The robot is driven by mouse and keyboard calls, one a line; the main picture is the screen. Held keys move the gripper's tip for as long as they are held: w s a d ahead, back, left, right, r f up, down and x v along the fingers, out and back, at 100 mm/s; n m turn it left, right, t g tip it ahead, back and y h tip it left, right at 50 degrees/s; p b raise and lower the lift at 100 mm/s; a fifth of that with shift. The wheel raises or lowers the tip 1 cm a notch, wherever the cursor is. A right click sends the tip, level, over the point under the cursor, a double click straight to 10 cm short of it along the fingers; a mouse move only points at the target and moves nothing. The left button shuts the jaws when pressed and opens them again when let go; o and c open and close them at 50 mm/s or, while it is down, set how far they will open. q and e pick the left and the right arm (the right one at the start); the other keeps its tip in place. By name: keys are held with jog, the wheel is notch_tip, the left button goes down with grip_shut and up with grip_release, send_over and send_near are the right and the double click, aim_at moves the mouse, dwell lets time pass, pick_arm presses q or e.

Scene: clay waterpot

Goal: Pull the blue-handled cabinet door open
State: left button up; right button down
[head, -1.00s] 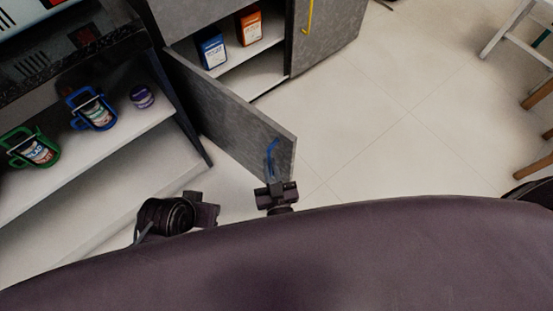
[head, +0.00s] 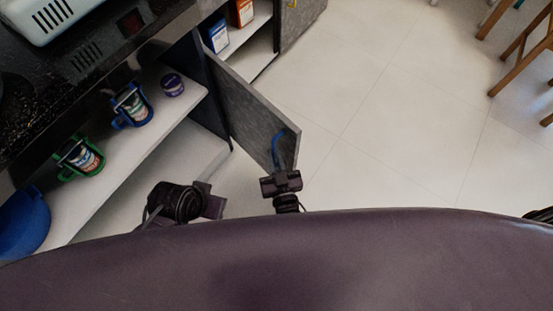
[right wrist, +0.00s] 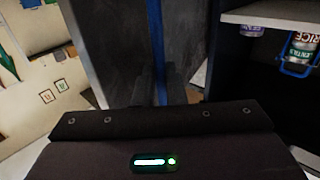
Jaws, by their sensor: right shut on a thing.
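The grey cabinet door (head: 252,110) stands swung out wide from its cabinet in the head view, with the shelf inside exposed. Its blue handle (head: 277,148) is near the door's free edge. My right gripper (head: 279,176) is at the lower end of the handle and is shut on it. In the right wrist view the blue handle (right wrist: 157,50) runs upright in front of the gripper, against the grey door (right wrist: 115,50); the fingertips are dim there. My left gripper (head: 212,201) is to the left of the right one, apart from the door; its jaws cannot be made out.
Open shelves (head: 190,95) at left hold a green-handled can (head: 82,157), a blue-handled can (head: 131,105) and a purple jar (head: 172,85). A blue box (head: 216,36) and an orange box (head: 241,12) stand inside the cabinet. Tiled floor (head: 390,120) right of the door is clear; wooden stools (head: 520,55) stand far right.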

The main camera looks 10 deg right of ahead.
pick_arm(q)
jog(key=shift+d+r, duration=0.1)
pick_arm(e)
jog(key=shift+w+a+r, duration=0.35)
jog(key=shift+r, duration=0.1)
jog(key=c, duration=1.7)
grip_release()
jog(key=shift+o, duration=1.1)
jog(key=shift+f, duration=0.25)
pick_arm(q)
jog(key=shift+w, duration=0.1)
pick_arm(e)
jog(key=shift+s+d, duration=0.1)
jog(key=shift+d, duration=0.05)
pick_arm(q)
jog(key=shift+s+a+g+p, duration=0.3)
jog(key=shift+a+p, duration=0.25)
jog(key=shift+a, duration=0.2)
pick_arm(e)
jog(key=s, duration=0.7)
jog(key=shift+s+d, duration=0.3)
jog(key=shift+d, duration=0.05)
pick_arm(q)
jog(key=shift+s+r, duration=0.1)
jog(key=shift+s, duration=0.05)
